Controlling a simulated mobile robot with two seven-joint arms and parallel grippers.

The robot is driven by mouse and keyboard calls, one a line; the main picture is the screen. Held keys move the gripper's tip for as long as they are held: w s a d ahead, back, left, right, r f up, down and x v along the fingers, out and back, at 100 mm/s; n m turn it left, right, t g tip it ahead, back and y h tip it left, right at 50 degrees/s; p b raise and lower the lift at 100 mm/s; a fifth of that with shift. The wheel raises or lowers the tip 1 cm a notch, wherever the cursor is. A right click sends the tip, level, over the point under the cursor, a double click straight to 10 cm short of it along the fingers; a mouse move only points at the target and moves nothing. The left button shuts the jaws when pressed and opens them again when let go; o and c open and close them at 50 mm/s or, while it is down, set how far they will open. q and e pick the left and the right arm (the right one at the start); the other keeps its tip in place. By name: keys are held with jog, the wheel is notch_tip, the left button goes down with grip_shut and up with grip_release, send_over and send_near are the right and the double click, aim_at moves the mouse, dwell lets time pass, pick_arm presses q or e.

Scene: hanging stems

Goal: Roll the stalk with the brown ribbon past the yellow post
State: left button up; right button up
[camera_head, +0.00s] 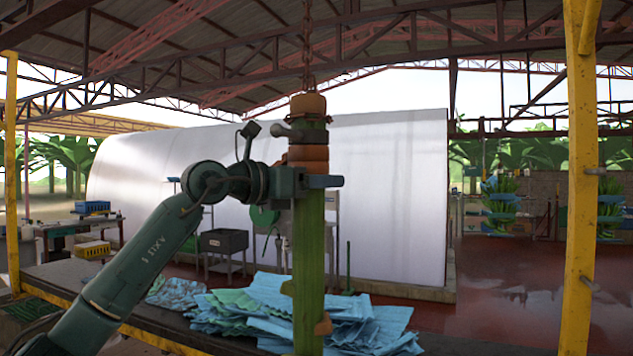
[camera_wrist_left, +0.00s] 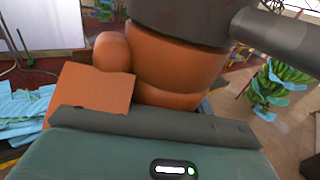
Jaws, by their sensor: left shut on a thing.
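The stalk (camera_head: 309,250) is a thick green stem hanging upright from a chain (camera_head: 308,50). The brown ribbon (camera_head: 308,154) is wrapped around its upper part. My left gripper (camera_head: 318,181) is shut on the stalk just below the ribbon. In the left wrist view the ribbon (camera_wrist_left: 175,65) fills the middle as an orange-brown band with a loose tail, close above the gripper's dark pad; the fingertips are hidden there. The yellow post (camera_head: 580,200) stands upright at the right, well apart from the stalk. My right gripper is not in view.
A grey fitting (camera_head: 298,133) juts left from the stalk above the ribbon. Blue sheets (camera_head: 260,305) lie on the dark table below. Green bunches (camera_head: 500,205) hang behind, left of the post. The space between stalk and post looks clear.

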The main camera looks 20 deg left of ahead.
pick_arm(q)
jog(key=shift+r, duration=0.2)
jog(key=o, duration=1.3)
jog(key=shift+f, duration=0.15)
jog(key=shift+o, duration=0.2)
jog(key=shift+s, duration=0.1)
jog(key=b+v, duration=0.4)
jog(key=v, duration=0.9)
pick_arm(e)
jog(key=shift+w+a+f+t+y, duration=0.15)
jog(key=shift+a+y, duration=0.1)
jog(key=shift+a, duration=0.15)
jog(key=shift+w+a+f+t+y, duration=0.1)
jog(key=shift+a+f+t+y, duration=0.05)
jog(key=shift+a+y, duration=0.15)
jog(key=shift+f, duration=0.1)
